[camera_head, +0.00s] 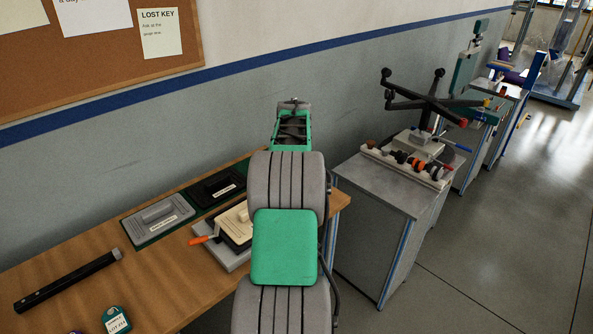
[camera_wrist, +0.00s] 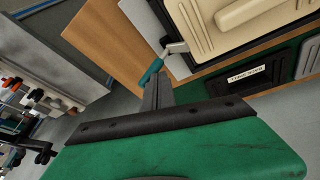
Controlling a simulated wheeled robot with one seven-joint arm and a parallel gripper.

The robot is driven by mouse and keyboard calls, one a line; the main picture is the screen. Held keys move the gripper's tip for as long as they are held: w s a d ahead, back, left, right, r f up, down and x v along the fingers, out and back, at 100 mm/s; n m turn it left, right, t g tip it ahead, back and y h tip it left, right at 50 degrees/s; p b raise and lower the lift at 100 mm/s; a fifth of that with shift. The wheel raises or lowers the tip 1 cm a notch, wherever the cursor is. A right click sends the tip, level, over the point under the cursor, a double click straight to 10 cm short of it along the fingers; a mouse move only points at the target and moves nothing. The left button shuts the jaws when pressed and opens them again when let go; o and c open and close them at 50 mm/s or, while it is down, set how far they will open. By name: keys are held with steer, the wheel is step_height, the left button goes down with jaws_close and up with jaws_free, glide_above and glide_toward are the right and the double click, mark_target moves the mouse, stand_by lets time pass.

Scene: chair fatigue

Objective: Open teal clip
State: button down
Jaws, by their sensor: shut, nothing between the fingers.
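The teal clip (camera_wrist: 152,71) shows in the wrist view as a small teal handle joined to a pale metal piece at the edge of a beige-lidded case (camera_wrist: 245,10). My gripper (camera_wrist: 157,80) is shut and empty. Its fingertips are right beside the teal handle; I cannot tell whether they touch it. In the head view the case (camera_head: 231,219) lies on the table, partly behind my arm, with an orange-handled clip (camera_head: 201,239) on its left side. The teal clip and my fingertips are hidden there.
A black block (camera_head: 217,186) and a grey block (camera_head: 158,220) sit on a green mat on the wooden table (camera_head: 165,280). A grey cabinet (camera_head: 385,205) stands close by on the right.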

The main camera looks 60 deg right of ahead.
steer(key=shift+s+d+f, duration=0.15)
steer(key=shift+d+f, duration=0.1)
steer(key=shift+d, duration=0.3)
steer(key=shift+s+d+f, duration=0.15)
steer(key=shift+d+f, duration=0.05)
steer(key=shift+d, duration=0.35)
steer(key=shift+s+d+f+b, duration=0.25)
steer(key=shift+d+f, duration=0.3)
steer(key=shift+d, duration=0.3)
steer(key=shift+d+f, duration=0.15)
steer(key=shift+f, duration=0.1)
steer(key=shift+s+f, duration=0.15)
steer(key=shift+f, duration=0.05)
steer(key=shift+r, duration=0.1)
steer(key=r, duration=0.1)
steer(key=r+p, duration=0.1)
steer(key=w+r, duration=0.1)
steer(key=r, duration=0.1)
steer(key=shift+a+r+p, duration=0.1)
steer(key=shift+a+p, duration=0.25)
steer(key=shift+p, duration=0.05)
steer(key=s+d+r, duration=0.3)
steer(key=d+r, duration=0.1)
steer(key=r, duration=0.3)
steer(key=shift+s+d+r, duration=0.35)
